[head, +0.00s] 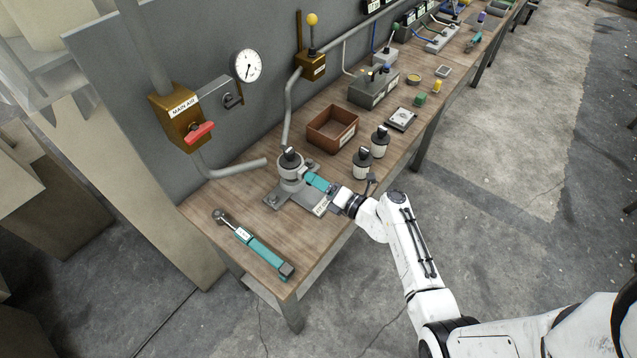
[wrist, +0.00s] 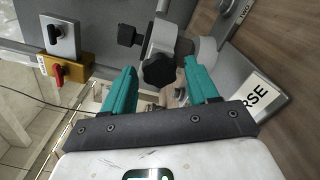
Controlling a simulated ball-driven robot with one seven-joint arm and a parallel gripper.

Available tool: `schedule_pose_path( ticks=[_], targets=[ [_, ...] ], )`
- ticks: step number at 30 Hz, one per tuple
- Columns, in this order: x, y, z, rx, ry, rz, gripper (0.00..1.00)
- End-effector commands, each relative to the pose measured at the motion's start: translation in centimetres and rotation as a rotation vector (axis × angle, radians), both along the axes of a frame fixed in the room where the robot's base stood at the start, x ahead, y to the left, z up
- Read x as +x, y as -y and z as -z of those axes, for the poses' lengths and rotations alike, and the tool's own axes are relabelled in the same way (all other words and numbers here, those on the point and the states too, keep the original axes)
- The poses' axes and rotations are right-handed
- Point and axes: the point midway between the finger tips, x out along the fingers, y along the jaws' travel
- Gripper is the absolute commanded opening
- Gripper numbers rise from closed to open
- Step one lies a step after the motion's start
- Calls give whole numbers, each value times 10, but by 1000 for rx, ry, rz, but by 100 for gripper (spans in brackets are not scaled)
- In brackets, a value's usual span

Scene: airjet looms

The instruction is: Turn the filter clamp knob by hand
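The filter (head: 291,172) is a grey upright body with a dark top, fixed to a grey base plate (head: 283,200) on the bench. In the wrist view a black lobed knob (wrist: 159,70) sticks out of the filter's grey body. A second dark knob or cap (wrist: 130,35) shows at the far end of that body. My gripper (head: 310,178) is beside the filter. In the wrist view my gripper (wrist: 160,68) is open, with one teal finger either side of the lobed knob and visible gaps. I cannot tell how deep the knob sits between the fingertips.
A teal-handled wrench (head: 256,248) lies at the bench's near left. Two dark-topped bottles (head: 362,163) (head: 380,142) and a brown bin (head: 332,128) stand right of and behind the filter. A red-handled main air valve (head: 199,132) and a pipe (head: 235,168) are on the wall side.

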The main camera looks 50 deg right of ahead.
Motion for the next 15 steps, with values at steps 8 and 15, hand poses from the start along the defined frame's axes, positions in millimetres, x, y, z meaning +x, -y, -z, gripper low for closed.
schedule_pose_path(
  ticks=[8, 15],
  targets=[
    [-1, 0, 0, 2, 0, 0, 64],
    [-18, 1, -1, 3, -3, 1, 64]
  ],
)
